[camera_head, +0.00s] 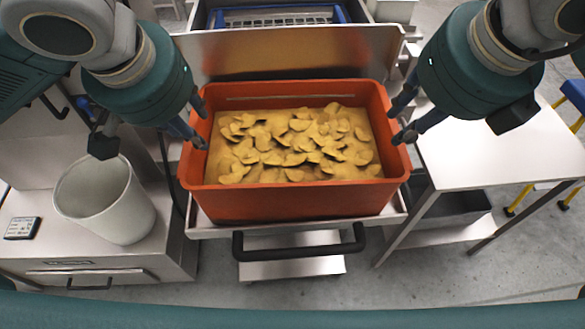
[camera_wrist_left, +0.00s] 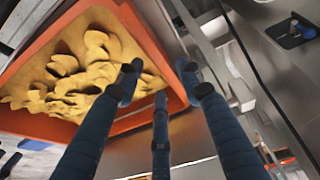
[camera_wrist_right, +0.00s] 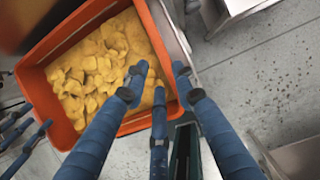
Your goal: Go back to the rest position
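An orange crate (camera_head: 290,204) of yellow chips (camera_head: 290,145) stands level on a metal stand with a black handle. My left gripper (camera_head: 197,119) is at the crate's left rim, its fingers spread. In the left wrist view the left gripper (camera_wrist_left: 160,78) shows an empty gap between its fingertips, with the crate wall (camera_wrist_left: 165,62) behind them. My right gripper (camera_head: 397,121) is at the right rim, also spread. In the right wrist view the right gripper (camera_wrist_right: 158,82) is empty near the crate rim (camera_wrist_right: 160,50). I cannot tell whether any finger touches the crate.
A grey-white bin (camera_head: 125,215) stands on a steel bench at left, beside a small display (camera_head: 22,228). A white-topped table (camera_head: 510,150) is at right, with a yellow-legged blue stool (camera_head: 574,92) behind. An upright metal panel (camera_head: 290,55) stands close behind the crate.

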